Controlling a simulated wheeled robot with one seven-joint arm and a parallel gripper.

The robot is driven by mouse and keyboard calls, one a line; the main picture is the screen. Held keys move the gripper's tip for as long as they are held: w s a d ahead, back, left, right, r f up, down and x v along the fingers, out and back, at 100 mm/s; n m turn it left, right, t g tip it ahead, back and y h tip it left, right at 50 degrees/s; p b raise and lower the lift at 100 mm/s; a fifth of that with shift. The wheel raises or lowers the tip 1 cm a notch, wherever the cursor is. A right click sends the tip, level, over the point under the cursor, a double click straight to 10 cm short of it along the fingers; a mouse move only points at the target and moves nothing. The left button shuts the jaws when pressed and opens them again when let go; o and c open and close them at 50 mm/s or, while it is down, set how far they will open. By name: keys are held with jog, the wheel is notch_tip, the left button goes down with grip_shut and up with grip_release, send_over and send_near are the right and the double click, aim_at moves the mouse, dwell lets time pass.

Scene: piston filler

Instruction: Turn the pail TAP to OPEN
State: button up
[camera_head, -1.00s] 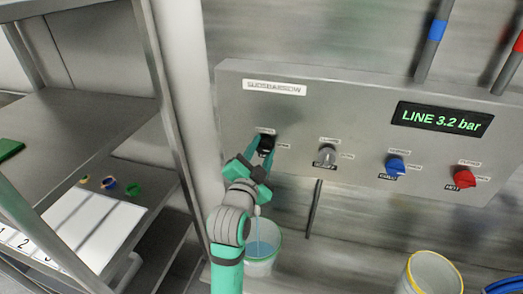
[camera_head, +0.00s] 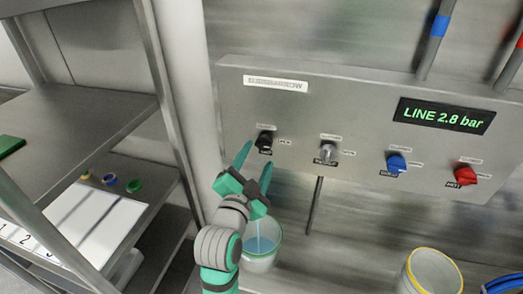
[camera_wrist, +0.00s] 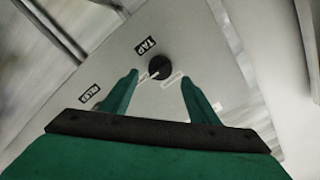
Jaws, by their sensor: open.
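The black tap knob (camera_head: 265,139) sits at the left end of the grey panel, with small labels around it. In the wrist view the black knob (camera_wrist: 160,68) is beside a black label reading TAP (camera_wrist: 146,46). My gripper (camera_head: 256,162) is open and empty, its fingertips just short of the knob and apart from it. In the wrist view the knob shows just beyond and between the fingertips. The white pail (camera_head: 260,262) stands below, partly behind my gripper, with pale blue liquid in it and a thin pale streak above the liquid.
The panel (camera_head: 350,110) also carries a grey knob (camera_head: 328,152), a blue knob (camera_head: 396,163), a red knob (camera_head: 466,175) and a display (camera_head: 443,116) reading LINE 2.8 bar. A yellow-rimmed bucket (camera_head: 432,272) stands lower right. Metal shelving (camera_head: 85,125) stands close on the left.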

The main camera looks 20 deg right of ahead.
jog(key=v, duration=0.5)
jog(key=shift+d, duration=0.15)
jog(key=s+a+f+n+t+y, duration=0.1)
jog(key=s+a+f+n+y, duration=0.3)
jog(key=f, duration=0.4)
jog(key=s+a+f+n+y, duration=0.1)
jog(key=s+f+n, duration=0.4)
jog(key=f, duration=0.2)
jog(key=s+a+f+n+t+y, duration=0.1)
jog(key=s+a+f+n+y, duration=0.3)
jog(key=f, duration=0.4)
jog(key=s+a+f+n, duration=0.1)
jog(key=s+a+f, duration=0.1)
jog(key=s, duration=0.9)
jog(key=s+a+f+n+g+y, duration=0.1)
jog(key=s+a+f+n, duration=0.1)
jog(key=s, duration=1)
jog(key=shift+a+f+g, duration=0.3)
jog(key=shift+a+f, duration=0.05)
jog(key=shift+f, duration=0.3)
